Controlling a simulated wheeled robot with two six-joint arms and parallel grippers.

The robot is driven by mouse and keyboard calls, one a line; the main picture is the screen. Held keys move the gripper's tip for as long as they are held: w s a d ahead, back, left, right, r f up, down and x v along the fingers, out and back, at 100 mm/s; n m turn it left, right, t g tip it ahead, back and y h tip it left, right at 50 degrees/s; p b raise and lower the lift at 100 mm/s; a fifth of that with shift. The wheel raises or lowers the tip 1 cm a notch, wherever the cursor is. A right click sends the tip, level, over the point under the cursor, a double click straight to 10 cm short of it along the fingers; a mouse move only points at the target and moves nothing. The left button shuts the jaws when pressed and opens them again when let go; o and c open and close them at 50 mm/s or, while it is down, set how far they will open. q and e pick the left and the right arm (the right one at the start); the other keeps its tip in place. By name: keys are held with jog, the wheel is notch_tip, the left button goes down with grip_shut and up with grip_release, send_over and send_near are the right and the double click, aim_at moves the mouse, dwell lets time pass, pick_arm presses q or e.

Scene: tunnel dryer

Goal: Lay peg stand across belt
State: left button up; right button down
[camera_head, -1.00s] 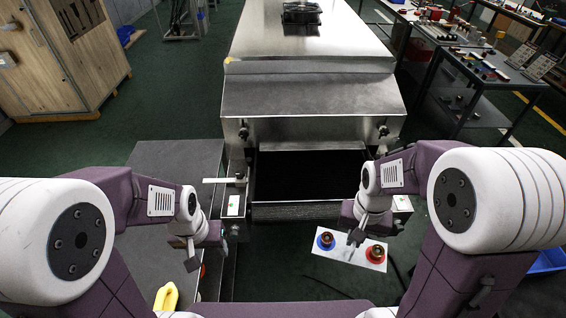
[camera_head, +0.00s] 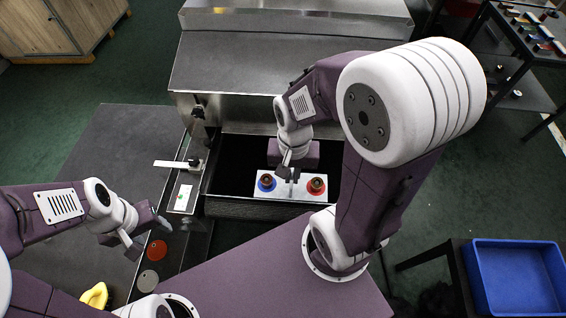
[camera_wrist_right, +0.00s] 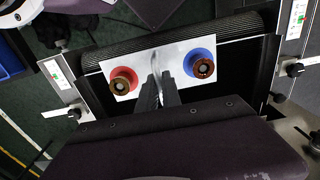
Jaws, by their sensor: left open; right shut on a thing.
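The peg stand (camera_head: 292,192) is a white plate with a blue ring and a red ring, each around a brown peg. It also shows in the right wrist view (camera_wrist_right: 133,67). My right gripper (camera_head: 289,176) is shut on the plate's middle, between the two rings. The stand is over the near end of the dark belt (camera_head: 240,160), its long side across it; I cannot tell whether it touches. The belt's ribbed near end (camera_wrist_right: 180,40) shows in the right wrist view. My left gripper (camera_head: 150,232) is open and empty, over the left side.
The steel dryer housing (camera_head: 250,75) stands behind the belt. Side rails with a label plate (camera_head: 183,197) flank it. A grey table (camera_head: 110,150) is at left, with a yellow object (camera_head: 95,295) and a red disc (camera_head: 157,249) near its edge. A blue bin (camera_head: 515,280) is at right.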

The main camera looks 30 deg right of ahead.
jog(key=w+p, duration=0.1)
jog(key=p, duration=0.1)
jog(key=d+p, duration=0.1)
jog(key=p, duration=0.1)
jog(key=shift+w+f, duration=0.25)
jog(key=shift+w, duration=0.15)
jog(key=w+d+f, duration=0.1)
jog(key=w+f, duration=0.4)
jog(key=f, duration=0.1)
jog(key=w+d+f, duration=0.1)
jog(key=w+f, duration=0.2)
jog(key=shift+w+d+f, duration=0.3)
jog(key=shift+w, duration=0.05)
jog(key=shift+w+f, duration=0.15)
jog(key=shift+f, duration=0.2)
pick_arm(q)
notch_tip(320, 180, up, 5)
jog(key=shift+w+d+r, duration=0.1)
jog(key=shift+w+r, duration=0.05)
jog(key=shift+r, duration=0.05)
pick_arm(e)
jog(key=shift+f, duration=0.1)
jog(key=c, duration=1.5)
grip_release()
jog(key=shift+c, duration=0.2)
pick_arm(q)
jog(key=shift+f, duration=0.1)
